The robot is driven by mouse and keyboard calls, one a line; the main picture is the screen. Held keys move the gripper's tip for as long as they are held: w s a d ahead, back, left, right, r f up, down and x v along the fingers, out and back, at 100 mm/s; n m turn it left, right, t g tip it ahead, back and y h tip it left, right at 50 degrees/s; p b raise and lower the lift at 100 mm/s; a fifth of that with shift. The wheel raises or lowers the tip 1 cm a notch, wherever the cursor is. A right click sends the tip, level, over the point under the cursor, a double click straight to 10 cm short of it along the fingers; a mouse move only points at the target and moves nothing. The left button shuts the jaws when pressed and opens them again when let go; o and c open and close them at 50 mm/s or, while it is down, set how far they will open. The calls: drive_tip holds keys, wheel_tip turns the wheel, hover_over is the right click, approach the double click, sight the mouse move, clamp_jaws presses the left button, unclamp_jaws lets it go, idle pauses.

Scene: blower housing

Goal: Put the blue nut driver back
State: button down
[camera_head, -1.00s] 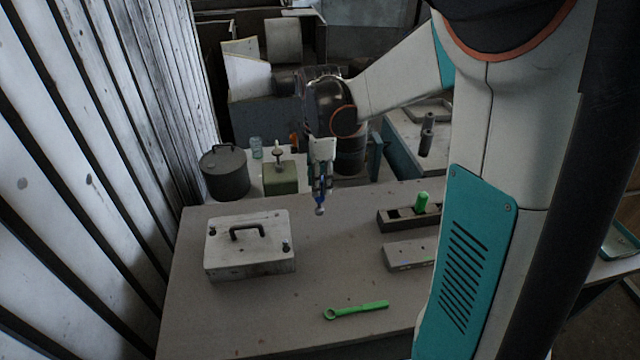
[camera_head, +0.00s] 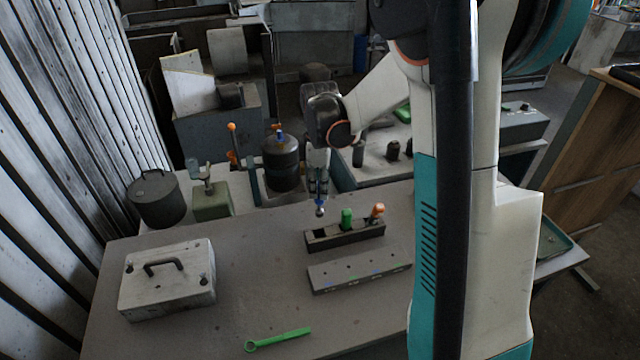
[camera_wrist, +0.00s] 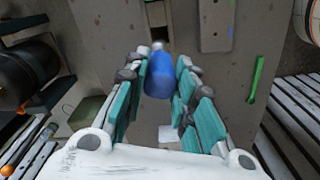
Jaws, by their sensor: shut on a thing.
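My gripper (camera_head: 318,188) is shut on the blue nut driver (camera_head: 320,202), which hangs below the fingers with its silvery end down. In the wrist view, the blue handle of the nut driver (camera_wrist: 158,78) shows between the teal finger pads of my gripper (camera_wrist: 160,88). The dark rack (camera_head: 362,236) stands just below and to the right of it in the head view. It holds a green-handled tool (camera_head: 346,218) and an orange-handled tool (camera_head: 378,210). An open slot shows at the rack's left end. The driver appears above the table, apart from the rack.
A grey block (camera_head: 330,280) with holes and coloured marks lies in front of the rack. A green wrench (camera_head: 278,339) lies near the front. A white box (camera_head: 170,288) with a black handle stands at left. The table between box and rack is clear.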

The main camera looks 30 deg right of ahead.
sight(320, 210)
wheel_tip(320, 210, down, 6)
drive_tip(key=b, duration=0.3)
drive_tip(key=shift+f+b, duration=0.1)
drive_tip(key=shift+b, duration=0.2)
drive_tip(key=shift+f+b, duration=0.55)
drive_tip(key=shift+f, duration=0.15)
drive_tip(key=shift+f+b, duration=0.3)
drive_tip(key=shift+b, duration=0.15)
drive_tip(key=shift+f+b, duration=0.3)
drive_tip(key=shift+f, duration=0.05)
drive_tip(key=shift+f+b, duration=0.4)
drive_tip(key=shift+f, duration=0.15)
drive_tip(key=shift+f+b, duration=0.4)
drive_tip(key=shift+f, duration=0.1)
drive_tip(key=shift+f+b, duration=0.5)
drive_tip(key=shift+f, duration=0.15)
drive_tip(key=shift+f+b, duration=0.45)
